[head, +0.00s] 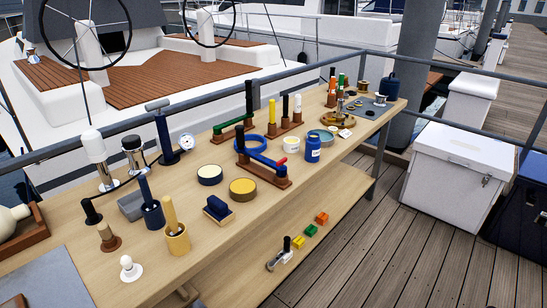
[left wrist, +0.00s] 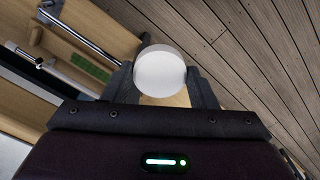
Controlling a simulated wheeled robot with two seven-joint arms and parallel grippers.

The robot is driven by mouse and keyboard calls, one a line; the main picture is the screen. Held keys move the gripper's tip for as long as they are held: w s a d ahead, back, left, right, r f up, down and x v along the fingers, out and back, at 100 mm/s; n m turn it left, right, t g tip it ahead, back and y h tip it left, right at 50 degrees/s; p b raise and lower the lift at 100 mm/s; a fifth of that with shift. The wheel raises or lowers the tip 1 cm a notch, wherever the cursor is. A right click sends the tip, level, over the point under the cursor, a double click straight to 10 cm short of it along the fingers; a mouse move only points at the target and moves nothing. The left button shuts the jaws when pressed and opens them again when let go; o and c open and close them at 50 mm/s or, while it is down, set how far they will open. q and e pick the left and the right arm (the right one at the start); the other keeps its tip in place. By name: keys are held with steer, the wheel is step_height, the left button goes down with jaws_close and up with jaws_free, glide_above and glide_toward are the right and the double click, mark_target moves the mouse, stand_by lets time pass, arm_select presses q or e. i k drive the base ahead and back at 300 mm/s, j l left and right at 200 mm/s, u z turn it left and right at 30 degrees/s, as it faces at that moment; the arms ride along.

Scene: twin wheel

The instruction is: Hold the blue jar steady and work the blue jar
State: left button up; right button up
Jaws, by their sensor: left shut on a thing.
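The blue jar (head: 313,149) stands upright on the wooden workbench (head: 222,235) in the head view, right of a small white tub (head: 291,144). It has a pale label; whether its top is closed I cannot tell. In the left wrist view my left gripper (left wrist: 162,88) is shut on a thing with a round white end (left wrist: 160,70). A tan part shows just below that end, between the fingers. I cannot tell what this thing is. Neither gripper shows in the head view, and nothing is seen touching the blue jar there. My right gripper is in neither view.
A blue-handled stand with a red tip (head: 265,165) is close left of the jar. Yellow and blue tins (head: 242,190), brushes and upright tools crowd the bench. Coloured blocks (head: 310,230) lie on the lower shelf. A railing runs behind; a white chest (head: 455,175) stands right on open decking.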

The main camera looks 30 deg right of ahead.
mark_target(313, 141)
steer(key=i+l, duration=0.1)
steer(key=l, duration=0.3)
steer(key=i+l, duration=0.1)
steer(key=l, duration=0.35)
steer(key=i+l, duration=0.1)
steer(key=l, duration=0.3)
steer(key=i+l, duration=0.1)
steer(key=l, duration=0.3)
steer(key=i+l, duration=0.1)
steer(key=l, duration=0.35)
steer(key=i+l, duration=0.1)
steer(key=l, duration=0.3)
steer(key=i+l, duration=0.1)
steer(key=l, duration=0.3)
steer(key=i+l, duration=0.1)
steer(key=l, duration=0.35)
steer(key=z, duration=0.05)
